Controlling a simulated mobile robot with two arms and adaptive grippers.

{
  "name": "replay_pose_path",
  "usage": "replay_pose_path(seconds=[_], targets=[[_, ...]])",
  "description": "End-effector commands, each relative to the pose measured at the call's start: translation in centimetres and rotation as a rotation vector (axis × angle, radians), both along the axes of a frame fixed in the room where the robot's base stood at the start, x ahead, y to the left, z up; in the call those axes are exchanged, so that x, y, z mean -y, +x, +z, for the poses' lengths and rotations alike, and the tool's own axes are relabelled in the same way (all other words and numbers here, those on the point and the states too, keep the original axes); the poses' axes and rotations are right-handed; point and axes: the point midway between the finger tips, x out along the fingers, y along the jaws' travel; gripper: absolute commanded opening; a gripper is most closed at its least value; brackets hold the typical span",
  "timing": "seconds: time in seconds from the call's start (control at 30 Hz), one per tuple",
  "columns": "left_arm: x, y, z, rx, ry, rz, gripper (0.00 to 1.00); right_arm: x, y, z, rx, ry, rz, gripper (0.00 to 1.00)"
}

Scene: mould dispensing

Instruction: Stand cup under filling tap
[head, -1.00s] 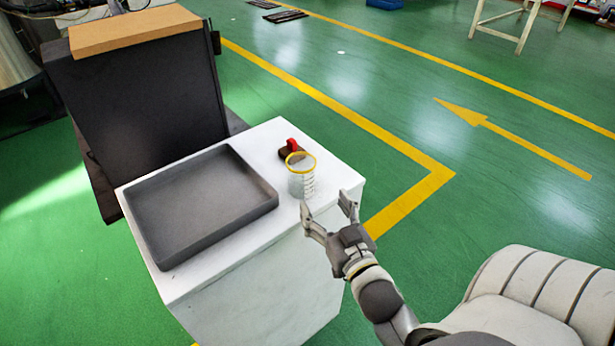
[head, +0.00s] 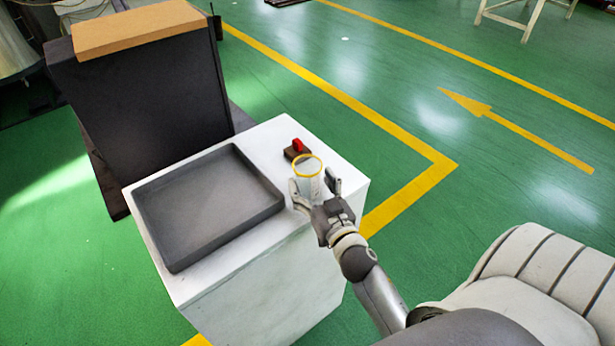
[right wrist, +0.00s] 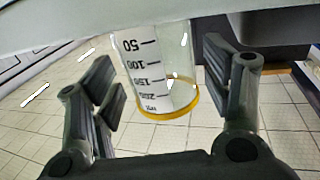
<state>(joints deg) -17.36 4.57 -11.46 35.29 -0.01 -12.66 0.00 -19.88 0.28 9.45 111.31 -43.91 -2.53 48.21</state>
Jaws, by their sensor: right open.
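The clear cup (head: 308,184) with a yellow rim stands upright on the white cabinet, near its right edge. In the right wrist view the cup (right wrist: 155,72) shows its printed scale and appears upside down, rim lowest. My right gripper (head: 316,188) is open, one finger on each side of the cup. In the right wrist view the open fingers (right wrist: 163,82) show gaps to the cup. A small brown piece with a red handle (head: 297,147) sits just behind the cup; I cannot tell if it is the filling tap. My left gripper is out of view.
A grey shallow tray (head: 215,205) lies empty on the left of the white cabinet (head: 255,270). A tall dark unit with a tan top (head: 145,28) stands behind it.

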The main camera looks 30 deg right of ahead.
Motion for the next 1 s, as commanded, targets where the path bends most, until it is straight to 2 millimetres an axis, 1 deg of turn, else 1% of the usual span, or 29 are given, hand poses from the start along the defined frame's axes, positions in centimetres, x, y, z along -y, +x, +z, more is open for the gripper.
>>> replay_pose_path(seconds=[0.03, 0.2, 0.47, 0.5, 0.7, 0.73, 0.77, 0.8, 1.0], targets=[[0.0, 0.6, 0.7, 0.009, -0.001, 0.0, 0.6, 0.1, 0.8, 0.5, 0.002, 0.001, 0.0, 0.71], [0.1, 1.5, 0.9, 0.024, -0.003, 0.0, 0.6, 0.4, 2.3, 0.2, 0.001, 0.002, 0.0, 0.71], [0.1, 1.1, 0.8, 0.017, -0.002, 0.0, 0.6, 0.4, 2.6, 0.0, -0.001, 0.001, 0.0, 0.71], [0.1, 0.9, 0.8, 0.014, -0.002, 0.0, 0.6, 0.5, 2.5, 0.0, -0.001, 0.001, 0.0, 0.7], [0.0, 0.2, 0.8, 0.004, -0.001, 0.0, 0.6, 0.5, 2.5, 0.0, 0.0, 0.001, 0.0, 0.45], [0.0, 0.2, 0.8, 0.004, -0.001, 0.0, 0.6, 0.5, 2.5, 0.0, -0.001, 0.001, 0.0, 0.41], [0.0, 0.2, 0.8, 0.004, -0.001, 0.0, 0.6, 0.5, 2.5, 0.0, -0.001, 0.001, 0.0, 0.41], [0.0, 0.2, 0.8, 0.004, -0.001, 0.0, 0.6, 0.4, 2.5, 0.0, 0.0, 0.001, 0.0, 0.38], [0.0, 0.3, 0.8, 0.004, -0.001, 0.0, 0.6, 0.5, 2.5, 0.1, 0.0, 0.001, 0.0, 0.38]])
